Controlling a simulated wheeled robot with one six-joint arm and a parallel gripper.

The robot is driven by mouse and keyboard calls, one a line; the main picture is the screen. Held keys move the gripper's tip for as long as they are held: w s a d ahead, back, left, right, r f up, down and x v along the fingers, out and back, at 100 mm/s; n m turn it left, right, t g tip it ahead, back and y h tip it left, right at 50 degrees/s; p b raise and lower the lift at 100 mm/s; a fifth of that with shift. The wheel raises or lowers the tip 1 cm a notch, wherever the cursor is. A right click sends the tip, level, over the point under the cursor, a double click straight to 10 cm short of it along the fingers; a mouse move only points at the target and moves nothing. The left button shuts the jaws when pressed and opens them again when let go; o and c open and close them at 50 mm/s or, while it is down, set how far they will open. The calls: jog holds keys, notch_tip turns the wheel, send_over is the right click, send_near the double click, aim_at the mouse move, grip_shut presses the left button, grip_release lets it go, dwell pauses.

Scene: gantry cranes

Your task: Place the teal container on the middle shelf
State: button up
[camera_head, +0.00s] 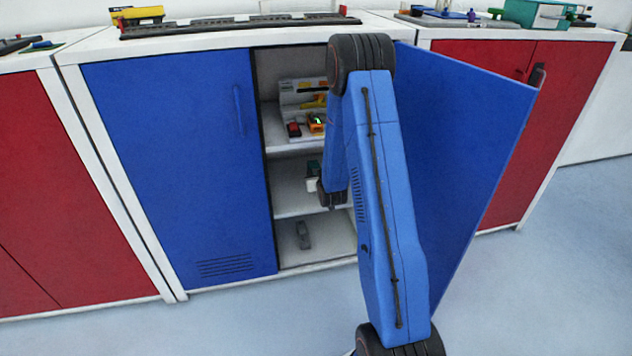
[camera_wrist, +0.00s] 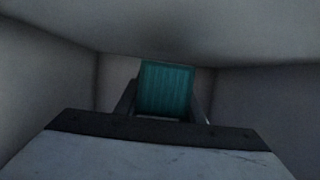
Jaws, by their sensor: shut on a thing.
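The teal container (camera_wrist: 166,86) is a ribbed box in the wrist view, held between the two dark fingers of my gripper (camera_wrist: 166,104). My gripper is shut on it, inside a grey compartment. In the head view my blue arm reaches into the open cabinet, and a small dark teal patch (camera_head: 313,168) shows above the middle shelf (camera_head: 292,202). My arm hides the right part of the shelves. I cannot tell whether the container touches the shelf.
The blue left door (camera_head: 180,165) is closed; the blue right door (camera_head: 460,140) stands open beside my arm. The upper shelf (camera_head: 285,148) holds tools. A grey object (camera_head: 303,235) stands on the cabinet's bottom. A teal case (camera_head: 535,14) lies on the right countertop.

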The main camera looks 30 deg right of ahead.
jog(key=shift+f, duration=1.7)
jog(key=shift+f, duration=0.1)
jog(key=o, duration=1.1)
jog(key=shift+o, duration=0.2)
